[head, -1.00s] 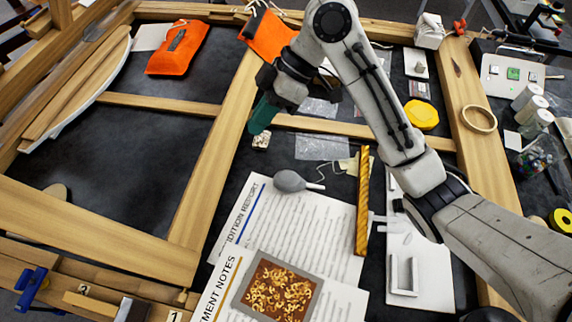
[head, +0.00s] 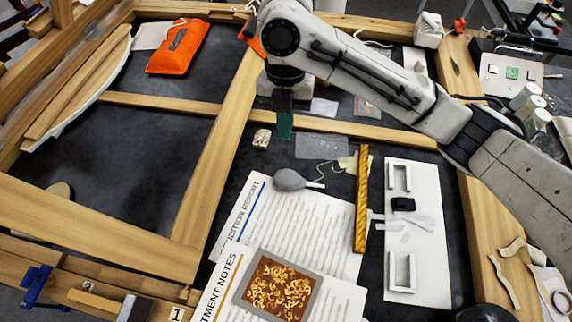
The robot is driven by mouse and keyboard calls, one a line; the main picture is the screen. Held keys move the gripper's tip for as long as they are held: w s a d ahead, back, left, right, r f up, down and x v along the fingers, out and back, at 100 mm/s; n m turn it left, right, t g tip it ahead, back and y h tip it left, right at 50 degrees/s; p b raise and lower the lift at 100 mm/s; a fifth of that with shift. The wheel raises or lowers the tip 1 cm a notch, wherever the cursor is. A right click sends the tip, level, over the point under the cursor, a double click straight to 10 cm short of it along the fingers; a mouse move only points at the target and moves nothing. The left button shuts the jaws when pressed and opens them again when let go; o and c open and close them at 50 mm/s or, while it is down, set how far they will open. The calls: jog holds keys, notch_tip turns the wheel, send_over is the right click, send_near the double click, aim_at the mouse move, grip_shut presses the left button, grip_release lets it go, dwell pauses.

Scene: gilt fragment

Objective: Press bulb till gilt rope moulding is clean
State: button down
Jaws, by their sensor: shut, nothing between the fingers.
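The grey bulb blower (head: 289,180) lies on the condition report sheet (head: 300,222), its nozzle pointing right toward the moulding. The gilt rope moulding (head: 361,200) is a narrow twisted gold strip lying upright in the picture, right of the bulb and at the paper's right edge. I cannot make out dust on it at this size. My gripper (head: 285,125), with teal fingers, points down above the dark table, behind the bulb and apart from it. Its fingers are together and hold nothing.
A wooden frame's bar (head: 218,150) runs left of the papers. A tray of gilt fragments (head: 278,287) lies on the treatment notes in front. A white board (head: 412,235) with clips lies right of the moulding. A small pale block (head: 261,138) sits left of my gripper.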

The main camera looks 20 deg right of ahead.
send_near(286, 175)
jog(key=x, duration=0.5)
jog(key=shift+s+a, duration=0.3)
jog(key=shift+s, duration=0.1)
jog(key=shift+w+d+f+p, duration=0.1)
jog(key=shift+f+p, duration=0.2)
jog(key=shift+f, duration=0.55)
jog(key=shift+b+x, duration=0.75)
jog(key=shift+x, duration=0.25)
jog(key=shift+w, duration=0.15)
jog(key=shift+d, duration=0.1)
jog(key=v, duration=1.1)
